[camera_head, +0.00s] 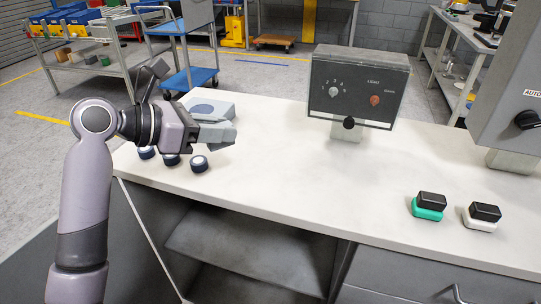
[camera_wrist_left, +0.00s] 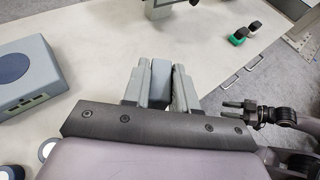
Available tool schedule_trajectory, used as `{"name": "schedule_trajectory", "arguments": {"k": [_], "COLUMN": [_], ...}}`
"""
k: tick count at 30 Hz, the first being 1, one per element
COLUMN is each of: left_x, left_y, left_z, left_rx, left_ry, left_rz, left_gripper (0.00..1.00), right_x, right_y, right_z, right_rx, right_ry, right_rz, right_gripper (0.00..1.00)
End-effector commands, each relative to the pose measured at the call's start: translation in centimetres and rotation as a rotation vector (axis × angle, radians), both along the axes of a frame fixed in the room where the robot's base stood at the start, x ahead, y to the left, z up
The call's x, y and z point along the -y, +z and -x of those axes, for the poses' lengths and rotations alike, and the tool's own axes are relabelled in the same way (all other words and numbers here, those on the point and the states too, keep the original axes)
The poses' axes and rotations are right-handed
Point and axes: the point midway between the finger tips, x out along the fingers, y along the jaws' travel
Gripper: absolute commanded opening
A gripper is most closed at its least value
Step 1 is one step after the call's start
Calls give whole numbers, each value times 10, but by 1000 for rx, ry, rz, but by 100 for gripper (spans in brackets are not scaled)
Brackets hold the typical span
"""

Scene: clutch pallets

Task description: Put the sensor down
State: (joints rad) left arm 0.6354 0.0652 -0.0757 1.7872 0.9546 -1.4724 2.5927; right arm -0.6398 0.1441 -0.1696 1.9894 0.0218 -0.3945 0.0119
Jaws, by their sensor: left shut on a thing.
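My left gripper (camera_head: 218,134) is above the left part of the white table (camera_head: 270,180), its fingers pointing right. In the left wrist view the gripper (camera_wrist_left: 159,85) is shut on a blue-grey block, which I take to be the sensor (camera_wrist_left: 160,80). Its sides touch both fingers and only its upper face shows there. In the head view I cannot clearly tell the sensor from the fingers. The fingers seem to be above the tabletop; the exact height is hard to tell.
A blue-grey box with a round disc (camera_head: 209,106) lies behind the gripper. Several dark round pucks (camera_head: 199,164) stand below it, near the front edge. A control box (camera_head: 358,88) stands at the back. Green-black (camera_head: 429,206) and white-black (camera_head: 482,217) blocks stand right. The table's middle is clear.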

Motion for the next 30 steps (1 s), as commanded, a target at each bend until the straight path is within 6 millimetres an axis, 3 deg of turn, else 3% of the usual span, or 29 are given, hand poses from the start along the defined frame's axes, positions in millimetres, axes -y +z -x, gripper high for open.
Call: {"name": "schedule_trajectory", "arguments": {"k": [1, 3, 6, 11, 14, 24, 30], "left_x": [21, 44, 69, 89, 93, 92, 92], "left_y": [35, 56, 78, 93, 83, -7, -41], "left_z": [-9, -18, -25, -30, -30, -30, -30], "left_rx": [5, 4, 1, -2, -5, -8, -4], "left_ry": [-20, -38, -57, -71, -73, -73, -73], "left_rz": [3, 1, 2, 1, 1, 0, 2], "left_gripper": [0, 0, 0, 0, 0, 0, 0], "right_x": [1, 3, 5, 6, 6, 6, 6], "right_y": [19, 27, 36, 38, 36, 31, 29], "right_z": [1, 3, 4, 6, 7, 7, 7], "right_rx": [-2, -3, 1, -5, -8, -7, -6], "right_ry": [-5, -9, -10, -8, -8, -7, -5], "right_rz": [3, 6, 10, 16, 18, 18, 19], "right_gripper": [43, 43, 43, 43, 43, 43, 43]}}
